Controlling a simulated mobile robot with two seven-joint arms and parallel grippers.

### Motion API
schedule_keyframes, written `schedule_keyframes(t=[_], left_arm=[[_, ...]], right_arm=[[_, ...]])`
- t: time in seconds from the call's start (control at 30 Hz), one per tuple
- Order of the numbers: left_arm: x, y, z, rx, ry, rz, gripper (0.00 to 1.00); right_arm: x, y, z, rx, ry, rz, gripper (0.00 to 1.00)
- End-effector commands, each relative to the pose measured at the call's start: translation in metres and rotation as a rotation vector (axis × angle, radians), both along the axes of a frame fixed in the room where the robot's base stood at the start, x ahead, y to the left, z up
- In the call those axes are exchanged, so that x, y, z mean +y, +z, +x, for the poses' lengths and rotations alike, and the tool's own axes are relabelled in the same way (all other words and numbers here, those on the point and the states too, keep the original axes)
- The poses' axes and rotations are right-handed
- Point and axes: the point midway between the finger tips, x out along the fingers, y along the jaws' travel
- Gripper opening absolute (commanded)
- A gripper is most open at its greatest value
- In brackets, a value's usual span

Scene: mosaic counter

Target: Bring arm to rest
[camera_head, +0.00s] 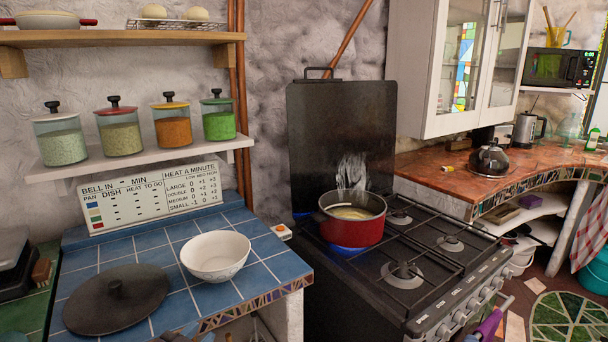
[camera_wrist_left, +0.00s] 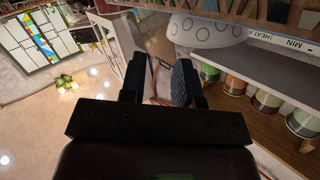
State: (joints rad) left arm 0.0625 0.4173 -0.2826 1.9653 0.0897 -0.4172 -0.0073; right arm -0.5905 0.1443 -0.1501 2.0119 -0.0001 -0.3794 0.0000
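My left gripper (camera_wrist_left: 160,82) shows in the left wrist view with its two dark fingers apart. Nothing is held between them; only background shows in the gap. In the head view only a small dark part of the left gripper (camera_head: 178,337) shows at the bottom edge, low in front of the blue tiled counter (camera_head: 255,268).
A white bowl (camera_head: 215,257) and a dark lid (camera_head: 117,300) lie on the tiled counter. A red pot (camera_head: 352,228) steams on the stove over a blue flame. Several jars stand on the lower shelf (camera_head: 150,160). The bowl also shows in the wrist view (camera_wrist_left: 208,30).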

Motion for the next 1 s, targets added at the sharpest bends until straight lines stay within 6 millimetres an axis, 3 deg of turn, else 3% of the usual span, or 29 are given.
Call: schedule_keyframes(t=[0.4, 0.63, 0.8, 1.0], left_arm=[[0.05, -0.119, -0.138, 0.244, 0.258, -0.101, 0.29], [0.064, -0.169, -0.217, 0.399, 0.365, -0.138, 0.29], [0.067, -0.183, -0.246, 0.454, 0.39, -0.139, 0.29], [0.068, -0.186, -0.251, 0.462, 0.393, -0.138, 0.29]], right_arm=[[0.0, 0.0, 0.0, 0.0, 0.001, -0.001, 0.64], [0.0, 0.0, 0.0, 0.0, 0.001, -0.001, 0.64], [0.0, 0.0, 0.0, 0.0, 0.001, -0.001, 0.64], [0.0, 0.0, 0.0, 0.0, 0.001, -0.001, 0.64]])
